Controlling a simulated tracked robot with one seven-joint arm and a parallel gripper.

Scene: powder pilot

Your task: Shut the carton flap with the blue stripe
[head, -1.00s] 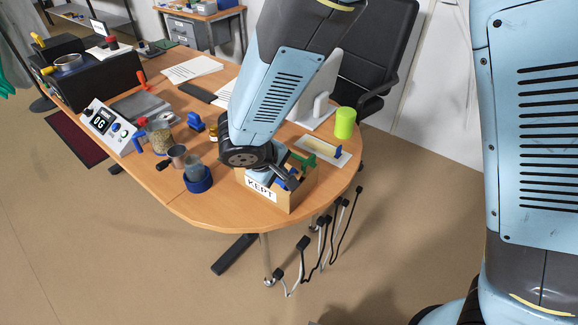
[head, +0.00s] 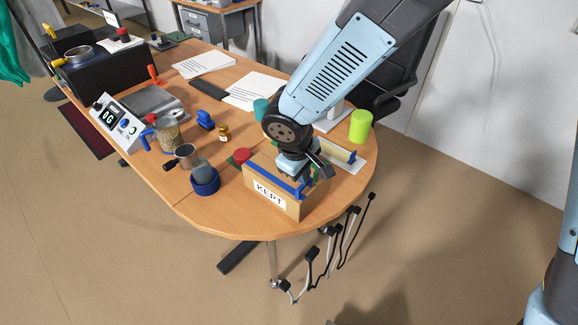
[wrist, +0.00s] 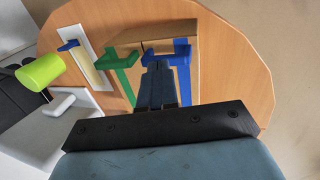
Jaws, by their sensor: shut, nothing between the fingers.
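The tan carton (head: 289,207) with a KEPT label stands near the rounded end of the desk. A blue stripe (head: 272,177) runs along the labelled side at the top; it also shows in the wrist view (wrist: 184,76), with a blue tab near my fingertips. A green stripe (wrist: 125,82) with a green tab lies to its left. My gripper (head: 312,173) is shut and empty, low over the carton; the wrist view shows its fingers (wrist: 157,68) just by the blue tab. I cannot tell whether they touch it. My wrist hides part of the carton top, so the flap's angle is unclear.
A yellow-green cylinder (head: 361,126) and a flat white tray (head: 347,161) stand behind the carton. A blue-based jar (head: 205,178), a metal cup (head: 186,156) and a red-topped item (head: 242,156) stand to its left. Black-tipped rods (head: 340,232) stand below the desk edge.

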